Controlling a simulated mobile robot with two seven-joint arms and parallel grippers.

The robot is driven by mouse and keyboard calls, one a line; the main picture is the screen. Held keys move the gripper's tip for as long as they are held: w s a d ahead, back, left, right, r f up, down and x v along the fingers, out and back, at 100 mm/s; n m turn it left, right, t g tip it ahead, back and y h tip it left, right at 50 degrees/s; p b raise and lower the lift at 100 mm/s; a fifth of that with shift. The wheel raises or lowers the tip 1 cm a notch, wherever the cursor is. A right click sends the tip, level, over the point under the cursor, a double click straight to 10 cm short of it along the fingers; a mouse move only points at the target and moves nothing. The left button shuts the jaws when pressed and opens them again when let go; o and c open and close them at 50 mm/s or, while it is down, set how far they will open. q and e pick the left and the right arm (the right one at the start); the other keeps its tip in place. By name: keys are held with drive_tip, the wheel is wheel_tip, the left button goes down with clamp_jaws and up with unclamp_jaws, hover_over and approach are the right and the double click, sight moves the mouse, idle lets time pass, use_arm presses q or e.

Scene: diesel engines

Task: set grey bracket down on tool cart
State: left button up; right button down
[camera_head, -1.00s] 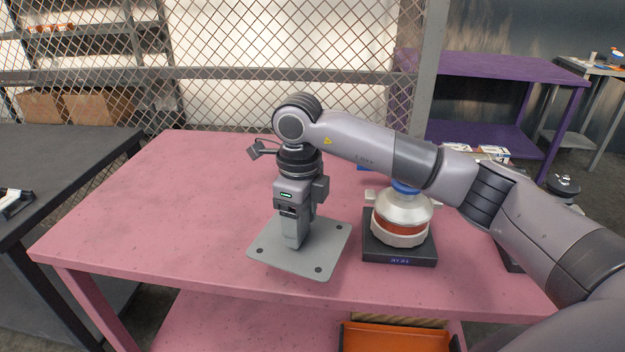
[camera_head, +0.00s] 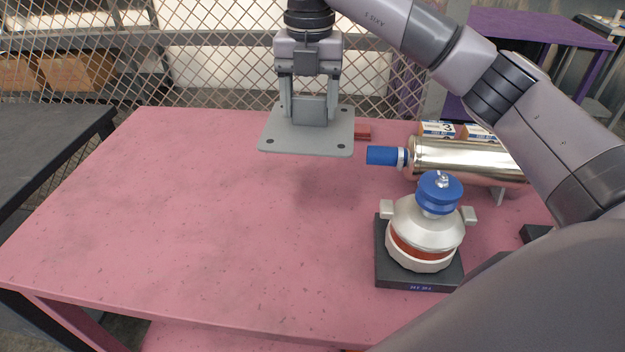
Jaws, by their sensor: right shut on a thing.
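The grey bracket (camera_head: 306,140), a flat plate with corner holes and an upright block, hangs from my right gripper (camera_head: 309,95). The gripper points down, shut on the upright block between its two fingers. The plate is about level and appears raised above the pink tabletop (camera_head: 190,215), with a soft shadow below it. No label shows which surface is the tool cart. A dark table (camera_head: 45,150) stands at the left and a purple table (camera_head: 530,38) at the back right. My left gripper is out of view.
A silver and blue part (camera_head: 425,235) on a black base stands right of the bracket. Behind it lies a metal cylinder (camera_head: 465,160) with a blue end, near small boxes (camera_head: 437,129). A small red item (camera_head: 362,135) is near the plate. The pink top's left and front are clear.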

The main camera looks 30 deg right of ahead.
wheel_tip(320, 180, down, 19)
drive_tip(key=shift+s+r+p, duration=0.1)
drive_tip(key=shift+p, duration=0.7)
drive_tip(key=shift+f, duration=0.4)
drive_tip(key=shift+f, duration=0.15)
drive_tip(key=shift+c, duration=1)
unclamp_jaws()
